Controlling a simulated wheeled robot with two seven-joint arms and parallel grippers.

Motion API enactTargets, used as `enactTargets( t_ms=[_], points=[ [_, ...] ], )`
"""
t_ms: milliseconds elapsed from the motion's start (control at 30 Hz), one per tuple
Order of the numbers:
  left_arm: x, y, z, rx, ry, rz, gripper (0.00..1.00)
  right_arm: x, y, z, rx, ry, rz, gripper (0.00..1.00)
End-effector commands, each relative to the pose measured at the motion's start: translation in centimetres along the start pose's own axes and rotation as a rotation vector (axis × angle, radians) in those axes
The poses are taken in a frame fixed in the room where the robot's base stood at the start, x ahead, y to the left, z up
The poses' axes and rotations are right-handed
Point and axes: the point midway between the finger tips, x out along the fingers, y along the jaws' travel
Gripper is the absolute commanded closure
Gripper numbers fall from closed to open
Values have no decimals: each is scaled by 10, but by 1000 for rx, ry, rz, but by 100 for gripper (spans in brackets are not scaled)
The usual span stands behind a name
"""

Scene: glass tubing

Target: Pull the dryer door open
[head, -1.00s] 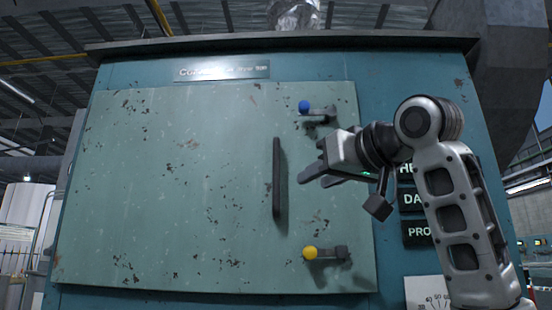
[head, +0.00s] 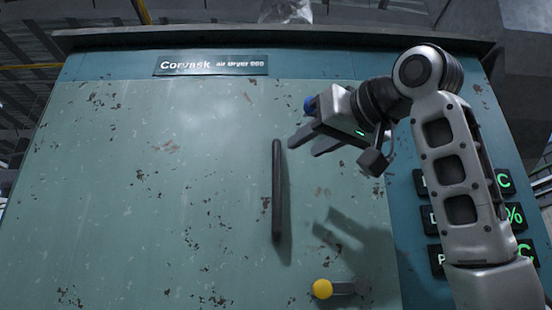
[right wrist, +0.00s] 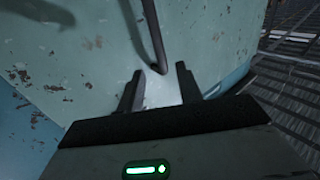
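The dryer door (head: 150,190) is a worn pale green panel filling most of the head view; it looks flush with the dryer front. Its handle (head: 277,190) is a dark vertical bar. My right gripper (head: 303,146) is open and empty, its fingers just right of the handle's upper end and apart from it. In the right wrist view the fingers of the gripper (right wrist: 159,85) are spread, with one end of the handle (right wrist: 157,45) just beyond the gap. A yellow-knobbed latch (head: 322,289) is low on the door's right side. The blue-knobbed latch (head: 309,104) is mostly hidden behind my gripper. My left gripper is out of view.
The teal dryer body (head: 405,240) shows right of the door, with dark display panels (head: 437,259) partly behind my right arm. A name plate (head: 211,65) is above the door. A grated floor (right wrist: 285,95) shows at right in the wrist view.

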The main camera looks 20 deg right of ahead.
Motion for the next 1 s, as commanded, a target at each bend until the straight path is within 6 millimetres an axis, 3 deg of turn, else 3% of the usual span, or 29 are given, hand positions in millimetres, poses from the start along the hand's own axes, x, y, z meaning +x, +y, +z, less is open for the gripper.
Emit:
enactTargets(
  t_ms=[200,400,600,900,1000],
  points=[
    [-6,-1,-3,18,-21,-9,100,50,0,-2,1,-5,0,65],
    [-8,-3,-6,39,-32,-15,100,83,0,-2,0,-3,0,65],
    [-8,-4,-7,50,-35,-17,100,98,0,0,0,-2,1,65],
    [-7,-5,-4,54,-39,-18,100,100,0,0,0,0,0,65],
    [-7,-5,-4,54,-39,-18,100,100,0,0,0,0,0,90]
  ],
)
